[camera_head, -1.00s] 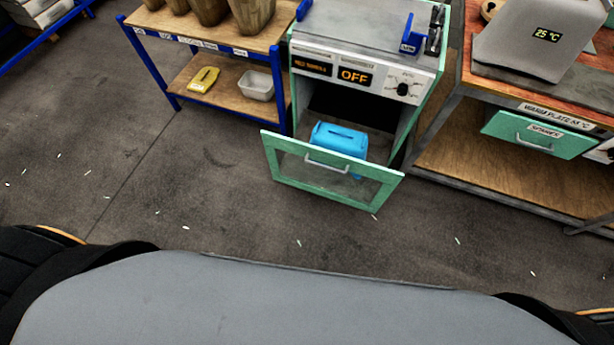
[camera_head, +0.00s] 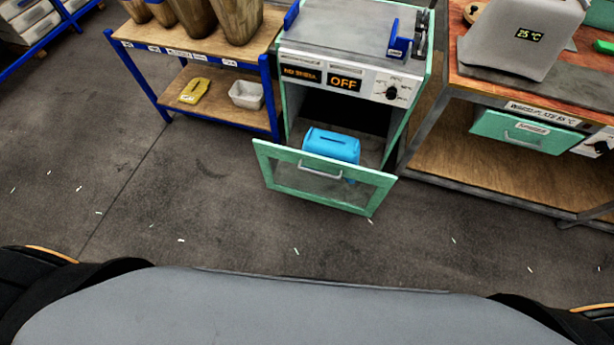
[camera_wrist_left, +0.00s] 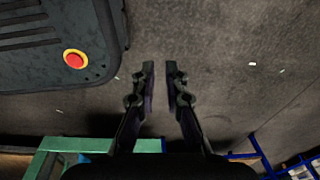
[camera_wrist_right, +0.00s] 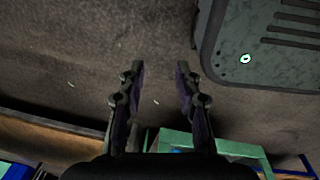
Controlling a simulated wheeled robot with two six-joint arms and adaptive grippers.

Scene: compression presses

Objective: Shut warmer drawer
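The warmer (camera_head: 352,52) is a green-framed cabinet with a display reading OFF and a knob. Its green drawer front (camera_head: 272,168), with a clear window and a grey handle (camera_head: 320,172), stands pulled out and tilted forward. A blue object with a slot (camera_head: 332,145) sits inside, behind the front. My left gripper (camera_wrist_left: 160,68) is open and empty over bare floor. My right gripper (camera_wrist_right: 160,70) is open and empty, also over floor. Green frame parts show at the bottom of both wrist views. Neither gripper shows in the head view.
A blue-legged shelf (camera_head: 220,90) with pots, a yellow item (camera_head: 194,91) and a white bin (camera_head: 246,95) stands left. At right is a bench (camera_head: 480,160) with a green drawer (camera_head: 526,131). Small white scraps dot the clear floor before the warmer.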

